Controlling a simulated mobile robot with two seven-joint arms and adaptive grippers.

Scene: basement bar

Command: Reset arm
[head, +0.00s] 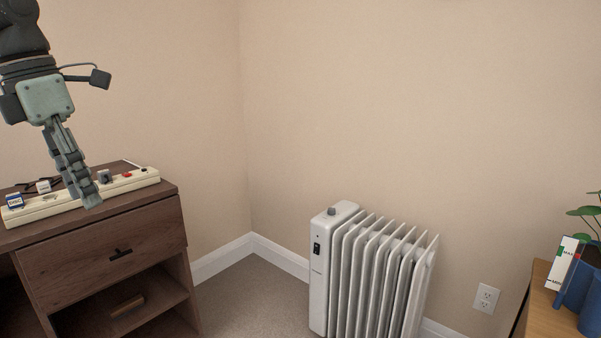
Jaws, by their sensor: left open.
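My left gripper (86,196) comes in from the upper left and points down over the brown wooden desk (100,216). Its fingers are open and nothing shows held between them. The fingertips are in front of a cream power strip (138,179) that lies on the desk top, and they cover part of it. I cannot tell whether the fingers touch the strip. My right gripper is not in the head view.
A white radiator (320,275) stands on the carpet by the wall. A wooden table (545,312) with a blue pot (578,283) is at the right. Carpet between desk and radiator is clear.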

